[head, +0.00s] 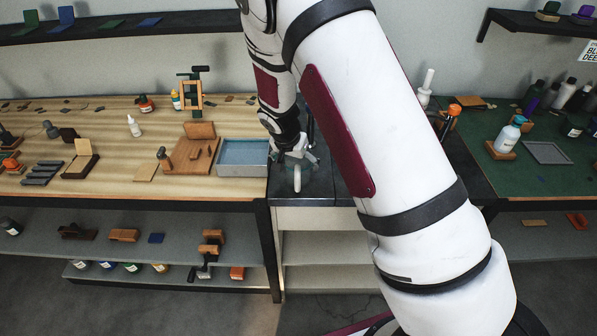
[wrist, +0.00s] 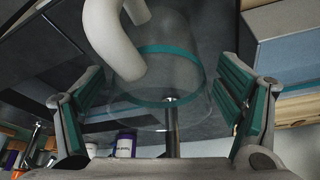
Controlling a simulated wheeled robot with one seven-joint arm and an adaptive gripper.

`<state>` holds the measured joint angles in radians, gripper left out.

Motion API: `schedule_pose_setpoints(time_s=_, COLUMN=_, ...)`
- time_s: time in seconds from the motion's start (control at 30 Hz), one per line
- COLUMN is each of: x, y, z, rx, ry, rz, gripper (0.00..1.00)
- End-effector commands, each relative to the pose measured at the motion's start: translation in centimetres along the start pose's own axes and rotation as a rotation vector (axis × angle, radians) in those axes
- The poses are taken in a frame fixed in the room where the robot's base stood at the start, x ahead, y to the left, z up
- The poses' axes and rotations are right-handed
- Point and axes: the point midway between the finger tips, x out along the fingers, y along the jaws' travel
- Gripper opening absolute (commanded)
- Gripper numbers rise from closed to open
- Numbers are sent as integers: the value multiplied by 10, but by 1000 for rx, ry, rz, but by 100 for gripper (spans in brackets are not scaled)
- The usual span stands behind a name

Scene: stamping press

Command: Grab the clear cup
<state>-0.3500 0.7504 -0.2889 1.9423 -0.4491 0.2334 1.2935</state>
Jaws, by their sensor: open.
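The clear cup (wrist: 165,75) shows in the wrist view as a see-through body with teal bands and a thick pale curved handle (wrist: 112,38). In the head view the handle (head: 297,178) shows below my gripper, and the cup's see-through body is hard to make out there. My gripper (head: 299,158) is at the cup, over the dark counter section. In the wrist view its two teal-padded fingers (wrist: 165,108) are spread, one on each side of the cup. Gaps show between the pads and the cup wall. My arm hides part of the counter behind.
A blue-lined tray (head: 243,172) sits just left of the cup on the wooden bench. A wooden block set (head: 192,155) stands further left. On the right, a green-topped bench holds bottles and a grey tray (head: 547,152). The dark counter's front edge is close to the cup.

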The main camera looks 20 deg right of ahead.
Motion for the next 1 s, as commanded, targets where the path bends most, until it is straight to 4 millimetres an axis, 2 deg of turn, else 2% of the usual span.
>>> schedule_pose_setpoints(time_s=0.1, x=15, y=2, z=0, rx=-1, ry=0, rz=2, gripper=86)
schedule_pose_setpoints(time_s=0.2, x=22, y=1, z=0, rx=0, ry=0, rz=1, gripper=86)
schedule_pose_setpoints(time_s=0.47, x=24, y=1, z=0, rx=1, ry=0, rz=0, gripper=86)
schedule_pose_setpoints(time_s=0.7, x=24, y=1, z=0, rx=0, ry=0, rz=0, gripper=33)
schedule_pose_setpoints(time_s=1.0, x=23, y=1, z=0, rx=0, ry=0, rz=0, gripper=33)
